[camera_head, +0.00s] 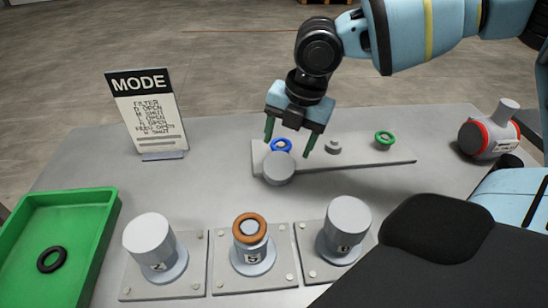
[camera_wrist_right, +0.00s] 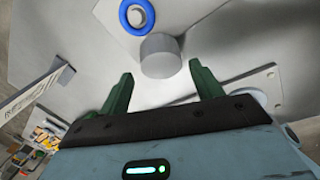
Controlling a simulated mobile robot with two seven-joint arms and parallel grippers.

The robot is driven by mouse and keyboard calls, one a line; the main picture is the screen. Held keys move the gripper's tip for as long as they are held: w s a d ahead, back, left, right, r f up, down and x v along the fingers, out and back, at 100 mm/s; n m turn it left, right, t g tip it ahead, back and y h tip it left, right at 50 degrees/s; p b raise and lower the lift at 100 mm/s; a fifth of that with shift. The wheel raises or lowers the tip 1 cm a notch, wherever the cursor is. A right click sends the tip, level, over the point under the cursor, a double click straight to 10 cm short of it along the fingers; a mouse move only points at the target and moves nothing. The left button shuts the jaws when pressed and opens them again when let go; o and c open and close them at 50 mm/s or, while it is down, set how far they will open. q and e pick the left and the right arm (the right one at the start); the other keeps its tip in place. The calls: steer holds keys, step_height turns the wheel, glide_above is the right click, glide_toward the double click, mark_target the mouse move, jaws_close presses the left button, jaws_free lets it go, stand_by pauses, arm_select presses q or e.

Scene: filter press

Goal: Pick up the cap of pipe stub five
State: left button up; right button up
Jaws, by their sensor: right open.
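Pipe stub five (camera_head: 253,252) stands on a plate in the middle of the front row, its label reading 5. It has no grey cap on it and an orange-brown ring (camera_head: 249,228) sits around its top. A loose grey cylindrical cap (camera_head: 278,168) is at the front left edge of the grey board. It also shows in the right wrist view (camera_wrist_right: 161,57). My right gripper (camera_head: 288,144) is open above the board, just behind and above this cap. In its wrist view the cap lies between and beyond the two green fingers (camera_wrist_right: 162,77). My left gripper is not in view.
Capped stubs stand left (camera_head: 150,243) and right (camera_head: 345,230) of stub five. The board (camera_head: 355,158) holds a blue ring (camera_head: 281,145), a small grey peg (camera_head: 333,146) and a green ring (camera_head: 384,138). A green tray (camera_head: 95,230) holds a black ring (camera_head: 51,259). A MODE sign (camera_head: 146,110) stands behind.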

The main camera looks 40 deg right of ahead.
mark_target(281, 160)
steer(key=shift+w+f, duration=0.1)
steer(key=shift+w, duration=0.05)
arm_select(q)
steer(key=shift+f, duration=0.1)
arm_select(e)
steer(key=shift+s+a+f, duration=0.1)
steer(key=shift+s+f, duration=0.05)
steer(key=shift+s, duration=0.05)
steer(key=shift+w+a+f, duration=0.1)
steer(key=shift+w+f, duration=0.05)
steer(key=shift+f, duration=0.75)
steer(key=shift+w+a+f+b, duration=0.15)
steer(key=shift+f, duration=0.7)
steer(key=shift+w+a+f+b, duration=0.1)
steer(key=shift+w+f, duration=0.1)
steer(key=shift+f, duration=0.6)
steer(key=shift+w+a+f+b, duration=0.15)
steer(key=shift+f, duration=0.7)
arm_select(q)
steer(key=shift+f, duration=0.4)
arm_select(e)
steer(key=shift+f, duration=0.15)
steer(key=shift+c, duration=0.4)
steer(key=c, duration=0.6)
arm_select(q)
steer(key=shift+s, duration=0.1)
